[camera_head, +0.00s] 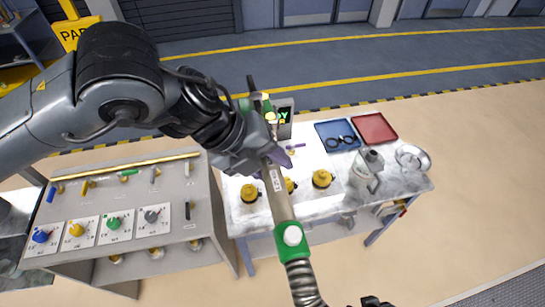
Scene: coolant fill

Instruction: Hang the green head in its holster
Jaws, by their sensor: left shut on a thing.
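My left gripper (272,160) is shut on the green head, a long grey wand with a green collar (291,236) and a white button. The wand slants across the worktable, its dark tip pointing up and away. A ribbed grey hose runs from its lower end towards the bottom edge. The gripper hides part of the wand's upper body. A grey panel (208,185) at the left carries blue, yellow, green (113,223) and grey knobs. I cannot make out the holster for certain. A dark part at the bottom edge may be my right gripper (375,301), mostly out of frame.
The table (318,208) holds several yellow-capped fittings (322,179), a blue tray (337,136), a red tray (374,129), a metal can (365,172) and a round glass-like dish (412,158). A small lit display (284,117) stands behind the wand. Floor is clear at the right.

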